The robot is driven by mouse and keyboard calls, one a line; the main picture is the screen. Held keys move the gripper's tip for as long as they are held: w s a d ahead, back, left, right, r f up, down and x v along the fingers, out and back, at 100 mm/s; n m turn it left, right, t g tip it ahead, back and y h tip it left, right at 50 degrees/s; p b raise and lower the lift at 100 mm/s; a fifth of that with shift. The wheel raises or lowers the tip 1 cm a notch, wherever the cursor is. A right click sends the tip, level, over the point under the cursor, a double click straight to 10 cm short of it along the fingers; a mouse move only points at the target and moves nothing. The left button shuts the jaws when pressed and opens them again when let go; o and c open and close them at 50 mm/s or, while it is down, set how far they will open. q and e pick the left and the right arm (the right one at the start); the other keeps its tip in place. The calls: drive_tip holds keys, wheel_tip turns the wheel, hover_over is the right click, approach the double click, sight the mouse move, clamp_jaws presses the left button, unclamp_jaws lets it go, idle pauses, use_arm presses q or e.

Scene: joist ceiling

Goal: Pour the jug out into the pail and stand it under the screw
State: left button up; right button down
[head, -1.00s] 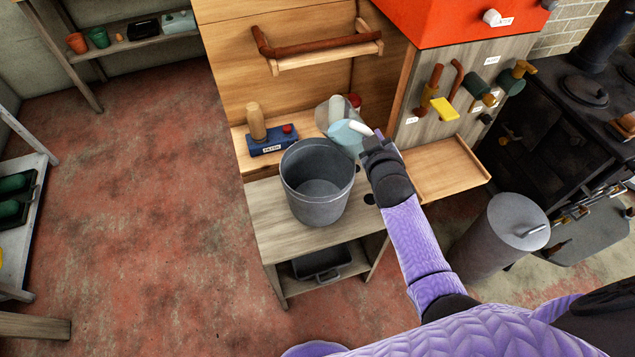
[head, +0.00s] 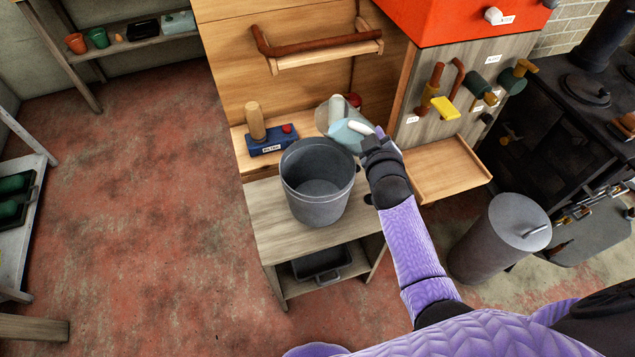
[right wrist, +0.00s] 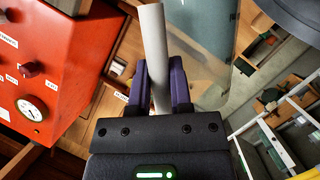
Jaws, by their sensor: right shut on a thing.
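The jug (head: 333,118) is clear, with pale blue liquid and a white handle. My right gripper (head: 367,140) is shut on that handle and holds the jug tilted, beside and behind the pail's far right rim. In the right wrist view the handle (right wrist: 157,55) stands between the fingers (right wrist: 158,85), with the clear jug wall (right wrist: 205,75) behind it. The grey pail (head: 316,208) stands upright on the wooden bench; no liquid can be made out in it. I cannot tell which fitting is the screw. My left gripper is not in view.
A blue block with a wooden knob and red button (head: 270,141) sits left behind the pail. A panel with handles and valves (head: 465,95) rises at the right above an empty wooden shelf (head: 445,170). A lidded grey bin (head: 500,235) stands right of the bench.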

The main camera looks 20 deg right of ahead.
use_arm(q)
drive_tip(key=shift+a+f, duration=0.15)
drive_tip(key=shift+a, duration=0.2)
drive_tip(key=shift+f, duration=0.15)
use_arm(e)
drive_tip(key=shift+n, duration=0.3)
use_arm(q)
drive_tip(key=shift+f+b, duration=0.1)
drive_tip(key=shift+b, duration=0.2)
use_arm(e)
drive_tip(key=shift+h, duration=0.4)
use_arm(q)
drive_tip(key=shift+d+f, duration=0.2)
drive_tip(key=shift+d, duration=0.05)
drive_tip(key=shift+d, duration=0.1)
use_arm(e)
drive_tip(key=shift+a+f+n+t+b, duration=0.1)
drive_tip(key=shift+n+t+b, duration=0.2)
drive_tip(key=shift+n+b, duration=0.15)
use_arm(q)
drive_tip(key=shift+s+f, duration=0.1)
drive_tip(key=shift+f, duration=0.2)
